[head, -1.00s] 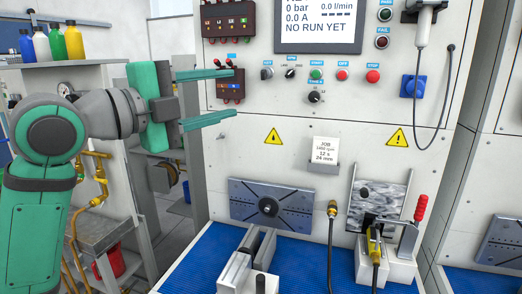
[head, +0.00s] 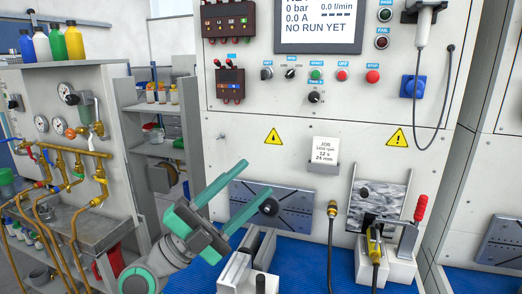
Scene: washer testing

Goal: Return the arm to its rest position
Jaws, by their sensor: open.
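My gripper (head: 250,207) shows in the lower middle of the head view, at the end of my green and grey arm. Its two long green fingers are spread apart with nothing between them. They point up and to the right, in front of the dark slotted plate (head: 301,208) on the panel's lower face. The gripper covers the left part of that plate. Whether a finger touches the plate or its round black knob (head: 269,207) cannot be told from this view.
A grey vise-like fixture (head: 245,265) stands on the blue mat (head: 312,262) just below the gripper. A hose with a brass end (head: 332,209) and a clamp with a red handle (head: 421,208) are to the right. Brass pipes and gauges (head: 75,150) line the left.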

